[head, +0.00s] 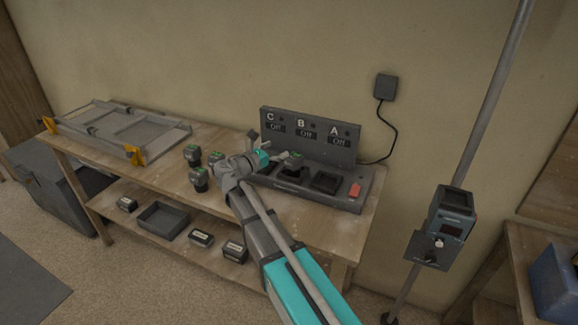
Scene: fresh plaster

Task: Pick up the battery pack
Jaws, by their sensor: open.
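Several dark battery packs with green marks on top are in the head view. One battery pack (294,160) is at the middle bay of the charging station (338,200), beside my gripper. Three more stand on the bench left of my arm: a rear pack (192,154), a second pack (215,158) and a front pack (199,178). My gripper (275,157) is open over the station's left side, close to the pack there. I cannot tell whether it touches that pack. My wrist partly hides the left bay.
The station's back panel reads C, B, A, each "Off". A red block (355,190) sits at its right end. A metal frame (125,128) lies on the bench's left. The lower shelf holds a grey tray (163,220) and several dark boxes. A pole (483,110) stands right.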

